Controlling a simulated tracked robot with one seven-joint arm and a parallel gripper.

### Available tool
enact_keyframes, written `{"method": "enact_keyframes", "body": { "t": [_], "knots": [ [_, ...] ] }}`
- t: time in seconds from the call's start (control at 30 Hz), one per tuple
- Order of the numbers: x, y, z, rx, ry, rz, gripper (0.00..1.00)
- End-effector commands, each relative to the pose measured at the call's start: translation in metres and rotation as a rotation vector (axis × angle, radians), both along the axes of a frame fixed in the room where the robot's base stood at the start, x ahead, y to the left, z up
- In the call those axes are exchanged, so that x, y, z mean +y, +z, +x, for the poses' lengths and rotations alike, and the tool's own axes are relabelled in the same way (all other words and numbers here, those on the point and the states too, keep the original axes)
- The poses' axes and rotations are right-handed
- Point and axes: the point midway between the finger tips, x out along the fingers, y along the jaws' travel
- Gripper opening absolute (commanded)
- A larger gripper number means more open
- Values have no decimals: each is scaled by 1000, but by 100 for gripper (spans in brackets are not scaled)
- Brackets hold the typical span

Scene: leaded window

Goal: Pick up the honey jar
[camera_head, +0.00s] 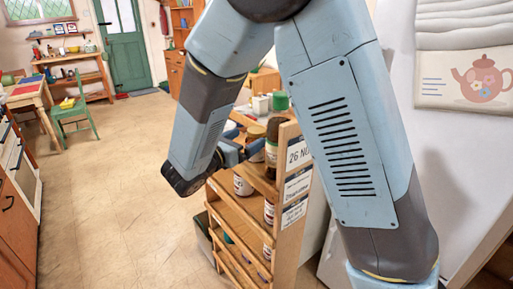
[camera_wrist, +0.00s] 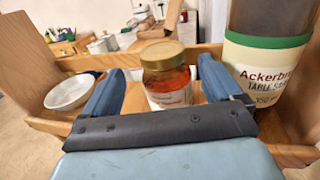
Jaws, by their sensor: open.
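A glass jar with a gold lid and amber-orange contents (camera_wrist: 167,82) stands upright on the wooden shelf; its white label is too small to read. It looks like the honey jar. In the wrist view it is between and just beyond the fingertips of my gripper (camera_wrist: 160,72), which is open and empty. Its lower part is partly hidden by the gripper body. In the head view my gripper (camera_head: 245,150) reaches in at the shelf's upper level, near a gold-lidded jar (camera_head: 256,132) partly hidden behind a finger.
A large table salt container (camera_wrist: 265,60) stands close to the right finger. A white bowl (camera_wrist: 70,93) sits left of the left finger. The wooden shelf unit (camera_head: 290,190) has several lower levels holding jars. Open floor (camera_head: 110,200) lies to the left.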

Motion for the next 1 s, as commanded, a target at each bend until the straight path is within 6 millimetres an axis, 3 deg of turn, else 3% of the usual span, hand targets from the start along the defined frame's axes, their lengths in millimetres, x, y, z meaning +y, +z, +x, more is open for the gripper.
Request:
{"method": "enact_keyframes", "body": {
  "t": [0.47, 0.73, 1.0],
  "knots": [
    [-36, 0, 33, 0, -2, 0, 92],
    [-38, 0, 36, 1, 0, 1, 92],
    [-38, 0, 36, 0, 0, 0, 66]
  ]
}}
